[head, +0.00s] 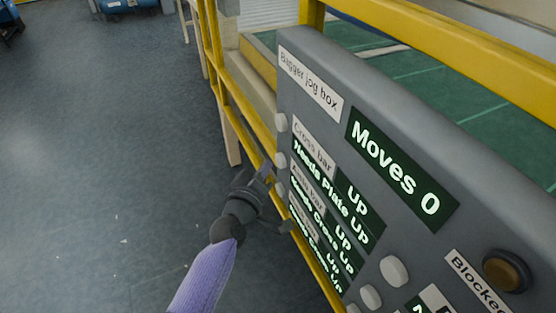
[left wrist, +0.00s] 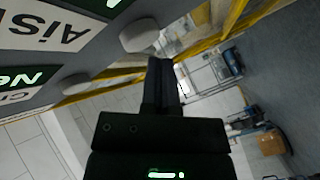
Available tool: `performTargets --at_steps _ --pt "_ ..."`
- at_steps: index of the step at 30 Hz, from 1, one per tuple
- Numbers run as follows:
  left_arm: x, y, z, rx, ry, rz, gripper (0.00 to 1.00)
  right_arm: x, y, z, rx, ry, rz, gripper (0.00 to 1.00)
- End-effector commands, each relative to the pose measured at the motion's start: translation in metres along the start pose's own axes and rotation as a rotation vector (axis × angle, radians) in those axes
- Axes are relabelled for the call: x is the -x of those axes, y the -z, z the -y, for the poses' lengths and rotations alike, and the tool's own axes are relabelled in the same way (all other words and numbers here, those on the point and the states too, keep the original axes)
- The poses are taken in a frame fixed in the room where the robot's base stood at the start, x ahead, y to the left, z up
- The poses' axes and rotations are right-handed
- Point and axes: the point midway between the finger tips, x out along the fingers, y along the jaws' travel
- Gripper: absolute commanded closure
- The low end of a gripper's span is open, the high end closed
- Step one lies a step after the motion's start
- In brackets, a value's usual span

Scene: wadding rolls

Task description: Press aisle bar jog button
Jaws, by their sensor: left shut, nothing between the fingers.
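The grey jog box (head: 316,52) stands at the right in the head view, with several white round buttons down its left edge. The "Aisle bar" label (head: 308,188) is on its face, and the white aisle bar button (head: 280,160) appears to sit beside that label. In the left wrist view the "Aisle" label (left wrist: 45,32) shows upside down, with its white button (left wrist: 138,35) beside it. My left gripper (head: 266,171) is shut and empty, its tips close to that button. The wrist view shows the fingertips (left wrist: 160,66) just off the button; contact cannot be told. My right gripper is not in view.
The cross bar button (head: 281,122) is above, and another button (head: 281,190) is just below. A yellow rail (head: 214,60) runs behind the box. An amber button (head: 506,271) is at lower right. Open grey floor (head: 100,150) lies to the left. The screen reads "Moves 0" (head: 395,168).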

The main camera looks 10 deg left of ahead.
Motion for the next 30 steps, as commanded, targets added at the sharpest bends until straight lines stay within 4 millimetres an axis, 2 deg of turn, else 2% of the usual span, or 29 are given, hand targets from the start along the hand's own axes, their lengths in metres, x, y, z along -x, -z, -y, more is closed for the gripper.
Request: performTargets --at_steps 30 --pt "-0.0092 -0.0066 -0.0069 0.000 0.000 0.000 1.00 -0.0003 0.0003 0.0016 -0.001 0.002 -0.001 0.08"
